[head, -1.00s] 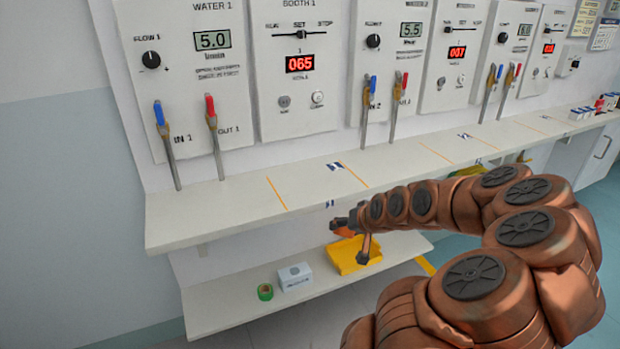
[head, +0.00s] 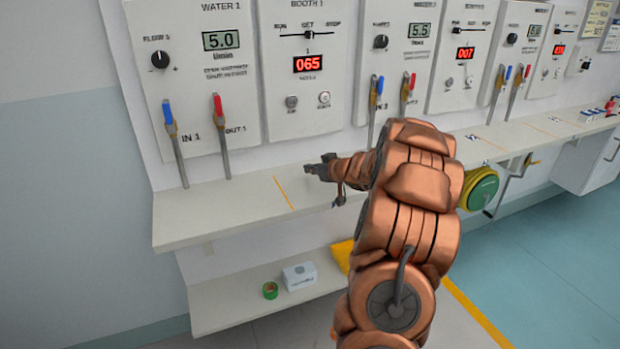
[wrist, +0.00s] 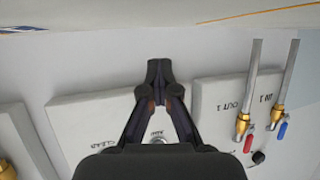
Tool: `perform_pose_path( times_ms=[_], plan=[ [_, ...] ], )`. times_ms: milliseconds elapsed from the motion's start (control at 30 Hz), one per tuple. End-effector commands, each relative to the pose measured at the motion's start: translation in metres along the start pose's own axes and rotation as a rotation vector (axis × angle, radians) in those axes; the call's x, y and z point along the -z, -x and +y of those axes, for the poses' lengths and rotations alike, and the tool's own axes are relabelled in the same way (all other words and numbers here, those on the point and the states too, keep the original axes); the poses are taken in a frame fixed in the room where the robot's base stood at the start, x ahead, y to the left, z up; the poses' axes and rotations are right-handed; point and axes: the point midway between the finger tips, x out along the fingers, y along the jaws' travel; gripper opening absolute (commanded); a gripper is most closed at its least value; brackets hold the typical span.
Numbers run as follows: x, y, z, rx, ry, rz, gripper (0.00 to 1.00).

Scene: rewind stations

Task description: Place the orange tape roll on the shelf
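I cannot make out the orange tape roll in either current view. My gripper (head: 322,171) is over the upper white shelf (head: 225,205) in the head view, right of an orange line. In the wrist view, my gripper (wrist: 160,68) has its two dark fingertips together, with no roll visible between them. The lower shelf (head: 225,308) is below, and my arm hides its right part.
A white box (head: 299,276) stands beside the green roll. A yellow item (head: 342,253) is partly hidden behind my arm. Upright blue- and red-handled levers line the wall panels. A green-and-yellow reel (head: 480,190) is under the upper shelf at right.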

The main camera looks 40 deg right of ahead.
Motion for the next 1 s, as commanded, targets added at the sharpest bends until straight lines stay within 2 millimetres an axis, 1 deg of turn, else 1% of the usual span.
perform_pose_path(
  times_ms=[100, 300, 367, 700, 1000],
  plan=[
    [-0.003, -0.002, 0.004, -0.005, -0.001, 0.000, 0.00],
    [-0.027, -0.012, 0.004, -0.007, 0.000, -0.003, 0.00],
    [-0.030, -0.014, 0.004, -0.008, 0.001, -0.004, 0.00],
    [-0.031, -0.014, 0.004, -0.010, 0.004, -0.004, 0.00],
    [-0.030, -0.014, 0.004, -0.011, 0.004, -0.004, 0.31]
  ],
)
